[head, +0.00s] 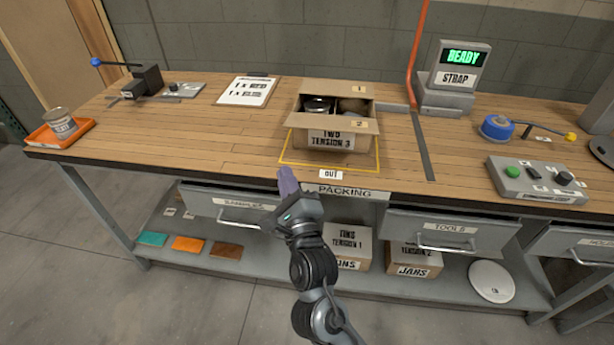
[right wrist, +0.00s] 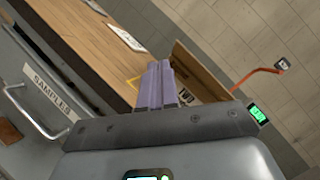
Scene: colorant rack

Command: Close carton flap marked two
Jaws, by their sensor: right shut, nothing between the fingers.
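The open carton (head: 330,140), marked "TWO TENSION 3", stands inside the yellow outline on the workbench. Its far flap, marked 1 (head: 358,88), is raised. Its near flap, marked 2 (head: 357,124), is folded outward at the front. Cans show inside the carton. My right gripper (head: 287,180) is shut and empty, in front of the bench edge, below and left of the carton and apart from it. In the right wrist view its purple fingers (right wrist: 158,85) are together, with the carton (right wrist: 200,75) partly hidden behind them. My left gripper is not in view.
A strapping unit reading READY (head: 457,78) and a red upright hose (head: 417,55) stand right of the carton. A control box (head: 535,180) is at the right. A paper sheet (head: 248,91) lies to the left. Drawers (head: 235,205) lie below the bench top.

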